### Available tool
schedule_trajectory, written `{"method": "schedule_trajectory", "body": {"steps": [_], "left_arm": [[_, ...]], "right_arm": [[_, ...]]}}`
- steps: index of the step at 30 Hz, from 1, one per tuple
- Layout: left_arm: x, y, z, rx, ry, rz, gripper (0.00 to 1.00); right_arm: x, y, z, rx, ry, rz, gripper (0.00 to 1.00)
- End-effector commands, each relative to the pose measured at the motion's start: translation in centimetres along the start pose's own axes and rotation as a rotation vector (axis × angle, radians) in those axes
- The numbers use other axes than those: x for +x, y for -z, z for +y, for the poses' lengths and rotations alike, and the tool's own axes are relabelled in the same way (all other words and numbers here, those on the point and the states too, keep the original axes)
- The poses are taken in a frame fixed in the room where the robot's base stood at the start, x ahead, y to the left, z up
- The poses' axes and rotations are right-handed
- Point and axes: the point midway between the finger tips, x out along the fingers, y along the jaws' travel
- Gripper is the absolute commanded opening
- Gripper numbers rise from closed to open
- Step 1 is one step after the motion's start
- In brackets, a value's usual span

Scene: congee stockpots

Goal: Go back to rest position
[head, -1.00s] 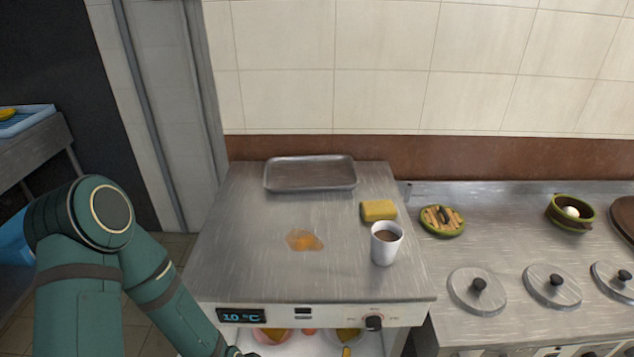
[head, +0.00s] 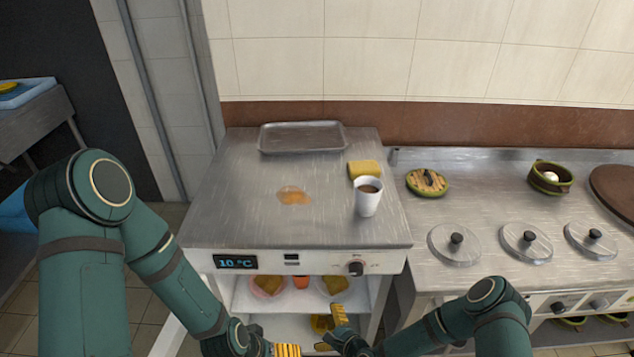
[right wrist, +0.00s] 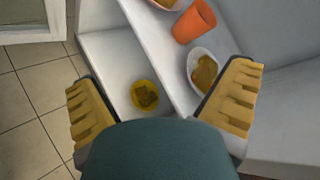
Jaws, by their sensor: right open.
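My right gripper (head: 331,331) is in front of the open cabinet below the counter, and its yellow fingers are spread. In the right wrist view the right gripper (right wrist: 165,107) is open and empty, with fingers wide apart. My left gripper (head: 287,350) is at the bottom edge of the head view. Only part of a yellow finger shows, so its opening cannot be told. A yellow bowl of food (right wrist: 145,96) is on the lower shelf, beyond and between the right fingers in the picture. A white bowl of food (right wrist: 203,70) and an orange cup (right wrist: 194,21) stand on the upper shelf.
The steel counter (head: 235,200) holds a tray (head: 302,137), a yellow sponge (head: 364,169), a white cup (head: 368,197) and an orange-brown spill (head: 293,195). At right are lidded pots (head: 455,245) and a green-rimmed dish (head: 427,183). Tiled floor (right wrist: 30,100) lies left of the cabinet.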

Motion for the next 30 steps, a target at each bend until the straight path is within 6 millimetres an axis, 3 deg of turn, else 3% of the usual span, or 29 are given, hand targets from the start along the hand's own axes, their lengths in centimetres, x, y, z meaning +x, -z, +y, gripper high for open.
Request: {"method": "schedule_trajectory", "body": {"steps": [5, 9, 18, 24, 30], "left_arm": [[0.0, 0.0, 0.0, 0.000, 0.000, 0.000, 1.00], [0.0, 0.0, 0.0, 0.000, 0.000, 0.000, 1.00], [0.0, 0.0, 0.0, 0.000, 0.000, 0.000, 1.00], [0.0, 0.0, 0.0, 0.000, 0.000, 0.000, 1.00], [0.0, 0.0, 0.0, 0.000, 0.000, 0.000, 1.00]], "right_arm": [[-4.1, -1.8, -1.0, -0.429, -0.248, 0.047, 1.00], [-8.5, -3.2, -1.5, -0.744, -0.447, 0.041, 1.00], [-18.7, -6.6, -2.1, -1.224, -0.794, -0.083, 1.00], [-21.6, -7.7, -1.9, -1.328, -0.873, -0.144, 1.00], [-21.8, -7.7, -1.9, -1.336, -0.880, -0.150, 1.00]]}}
